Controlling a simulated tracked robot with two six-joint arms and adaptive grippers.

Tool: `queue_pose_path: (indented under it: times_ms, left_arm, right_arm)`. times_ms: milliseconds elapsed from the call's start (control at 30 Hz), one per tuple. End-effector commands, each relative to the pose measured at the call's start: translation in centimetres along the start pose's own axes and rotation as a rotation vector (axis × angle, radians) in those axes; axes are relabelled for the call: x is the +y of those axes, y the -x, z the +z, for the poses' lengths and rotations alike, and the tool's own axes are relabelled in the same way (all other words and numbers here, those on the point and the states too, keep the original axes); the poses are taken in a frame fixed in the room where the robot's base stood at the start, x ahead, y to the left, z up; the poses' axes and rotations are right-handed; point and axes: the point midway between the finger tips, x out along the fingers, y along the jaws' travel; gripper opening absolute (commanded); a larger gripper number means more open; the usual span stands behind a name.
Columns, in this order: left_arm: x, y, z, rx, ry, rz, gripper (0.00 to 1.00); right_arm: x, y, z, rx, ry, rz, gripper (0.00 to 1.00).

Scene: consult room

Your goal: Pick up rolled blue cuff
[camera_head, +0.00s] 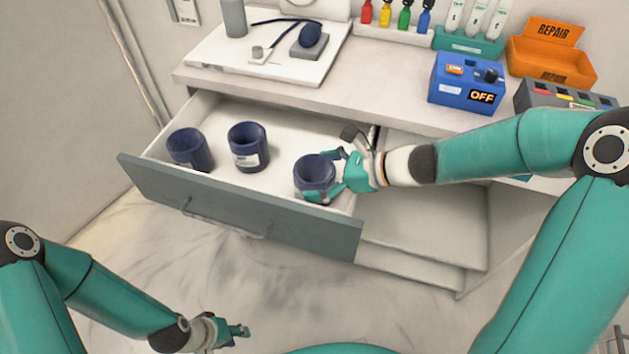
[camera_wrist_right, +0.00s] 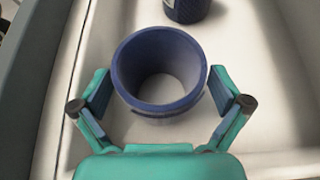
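Three rolled blue cuffs stand upright in the open drawer (camera_head: 283,132): a left cuff (camera_head: 189,150), a middle cuff (camera_head: 248,147) and a right cuff (camera_head: 313,176). My right gripper (camera_head: 334,172) reaches into the drawer at the right cuff, with its fingers open on either side of it. In the right wrist view, the right cuff (camera_wrist_right: 160,72) stands between the spread fingers, with a gap visible on both sides. Another cuff (camera_wrist_right: 187,8) shows partly at the top of that view. My left gripper (camera_head: 240,332) hangs low over the floor, away from the drawer; its fingers are too small to judge.
The drawer's grey front (camera_head: 235,207) and side walls surround the cuffs. The desktop above holds a white board (camera_head: 215,52) with blue-tubed equipment, a blue box marked OFF (camera_head: 466,82), an orange REPAIR bin (camera_head: 551,55) and coloured bottles. An open shelf space (camera_head: 425,215) lies right of the drawer.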

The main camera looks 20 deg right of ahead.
Motion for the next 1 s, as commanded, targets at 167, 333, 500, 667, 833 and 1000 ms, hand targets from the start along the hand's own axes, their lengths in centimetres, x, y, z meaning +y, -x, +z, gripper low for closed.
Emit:
queue_pose_path:
  times_ms: [167,333,500,667,833,1000]
  left_arm:
    - [0.0,0.0,0.0,0.000,0.000,0.000,0.35]
    - [0.0,0.0,0.0,0.000,0.000,0.000,0.35]
    - [0.0,0.1,0.0,0.000,0.000,0.000,0.35]
    - [0.2,0.6,0.0,0.000,0.000,0.000,0.35]
    - [0.6,1.7,0.0,0.000,0.000,0.000,0.35]
    - [0.9,2.6,0.0,0.000,0.000,0.000,0.35]
  right_arm:
    - [0.0,0.0,0.0,0.000,0.000,0.000,0.67]
    - [0.0,0.1,0.0,0.000,0.000,0.000,0.44]
    - [0.0,0.1,0.1,0.000,0.000,0.000,0.44]
    - [0.0,0.8,1.5,-0.001,0.004,-0.001,0.44]
    - [0.0,2.3,4.3,-0.002,0.005,-0.001,0.44]
    - [0.0,3.8,7.0,-0.002,0.005,-0.001,0.44]
